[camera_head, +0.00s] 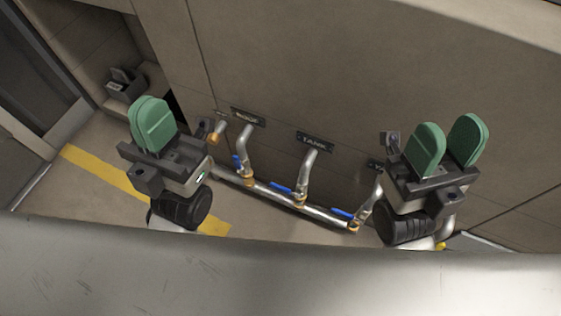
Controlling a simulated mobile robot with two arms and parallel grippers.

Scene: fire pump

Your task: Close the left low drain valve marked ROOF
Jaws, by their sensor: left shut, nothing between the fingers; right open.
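A middle valve with a blue lever (281,188) and a right valve with a blue lever (342,213) join the same low silver manifold (270,192). A brown wall (300,75) stands behind. A yellow floor stripe (100,172) runs at left; a pale surface (280,280) crosses the foreground.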

